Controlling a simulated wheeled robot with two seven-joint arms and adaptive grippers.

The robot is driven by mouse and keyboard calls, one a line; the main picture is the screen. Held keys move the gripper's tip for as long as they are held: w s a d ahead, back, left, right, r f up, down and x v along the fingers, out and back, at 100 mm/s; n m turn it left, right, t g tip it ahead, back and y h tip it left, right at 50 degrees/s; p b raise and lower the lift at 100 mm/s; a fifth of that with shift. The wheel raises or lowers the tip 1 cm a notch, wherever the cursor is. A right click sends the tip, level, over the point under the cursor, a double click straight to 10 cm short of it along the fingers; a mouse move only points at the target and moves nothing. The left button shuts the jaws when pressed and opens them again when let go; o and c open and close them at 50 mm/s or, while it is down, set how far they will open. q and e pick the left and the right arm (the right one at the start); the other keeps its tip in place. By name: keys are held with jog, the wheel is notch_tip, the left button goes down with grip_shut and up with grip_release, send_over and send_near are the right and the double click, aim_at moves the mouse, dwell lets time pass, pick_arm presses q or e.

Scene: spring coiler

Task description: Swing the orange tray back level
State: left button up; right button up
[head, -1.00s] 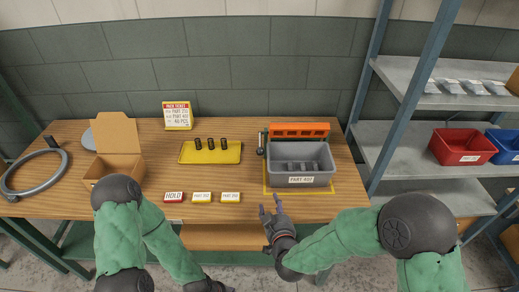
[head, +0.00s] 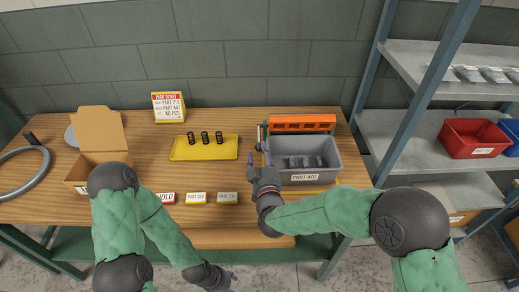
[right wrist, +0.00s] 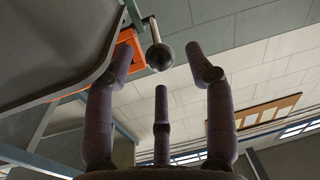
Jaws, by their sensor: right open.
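The orange tray (head: 302,124) stands at the back of the grey bin labelled PART 407 (head: 322,163), its slotted face turned toward me, so it looks tipped up. Its edge also shows in the right wrist view (right wrist: 126,42). A lever with a dark ball knob (right wrist: 159,57) is beside the tray and bin. My right gripper (head: 258,158) is open and empty, just left of the bin. In the right wrist view its fingers (right wrist: 180,75) point toward the knob without visibly gripping it. My left gripper (head: 226,279) is low in front of the table; its fingers are barely visible.
A yellow tray (head: 178,154) with black springs lies left of the bin. HOLD and part labels (head: 197,198) line the front edge. A cardboard box (head: 85,172) stands at left. A blue shelf post (head: 431,85) rises at right.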

aim_at(260, 151)
jog(key=shift+w+a+b, duration=0.2)
jog(key=shift+w+b, duration=0.1)
jog(key=shift+w, duration=1.55)
grip_shut()
